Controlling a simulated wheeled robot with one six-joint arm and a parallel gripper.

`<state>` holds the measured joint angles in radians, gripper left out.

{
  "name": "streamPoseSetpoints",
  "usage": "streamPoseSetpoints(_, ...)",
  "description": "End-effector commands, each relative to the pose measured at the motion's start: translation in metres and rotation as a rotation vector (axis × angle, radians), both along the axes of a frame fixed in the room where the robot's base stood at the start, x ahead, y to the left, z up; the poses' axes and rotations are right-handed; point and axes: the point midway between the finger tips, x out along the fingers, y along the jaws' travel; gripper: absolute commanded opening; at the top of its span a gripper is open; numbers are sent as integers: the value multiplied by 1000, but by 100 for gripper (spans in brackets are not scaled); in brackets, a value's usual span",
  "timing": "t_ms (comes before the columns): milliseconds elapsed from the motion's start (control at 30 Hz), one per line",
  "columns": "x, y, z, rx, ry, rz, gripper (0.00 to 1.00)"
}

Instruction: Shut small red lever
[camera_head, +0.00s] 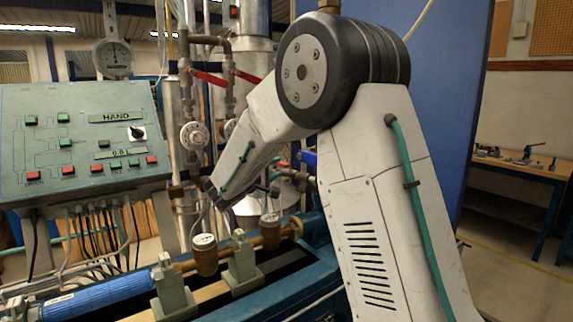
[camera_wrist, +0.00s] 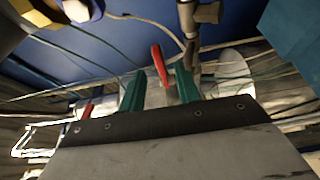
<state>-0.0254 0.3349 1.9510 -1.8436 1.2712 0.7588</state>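In the wrist view, a red lever (camera_wrist: 159,62) rises in the gap between the two green fingers of my gripper (camera_wrist: 160,77). The fingers are apart and nothing is seen clamped between them. I cannot tell whether either finger touches the lever. A second red piece (camera_wrist: 86,110) shows at the lower left, outside the fingers. In the head view, two red levers sit on the pipework, a left one (camera_head: 207,78) and a right one (camera_head: 245,76). I cannot tell which matches the lever at my fingers. My gripper's fingertips cannot be made out in the head view.
A green control panel (camera_head: 85,135) with buttons stands at the left. Round gauges (camera_head: 194,136) and metal pipes are behind my arm. Brass meters (camera_head: 205,256) sit on the bench below. A blue wall (camera_head: 450,110) is behind, and a wooden workbench (camera_head: 520,168) is at the right.

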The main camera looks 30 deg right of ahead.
Motion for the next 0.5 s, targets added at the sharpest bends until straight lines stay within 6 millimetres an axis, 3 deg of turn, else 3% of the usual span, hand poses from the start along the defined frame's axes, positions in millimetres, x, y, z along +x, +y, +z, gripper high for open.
streamPoseSetpoints(300,20,-46,0,-1,2,-3,33)
streamPoseSetpoints(500,28,-63,0,-1,2,-1,33)
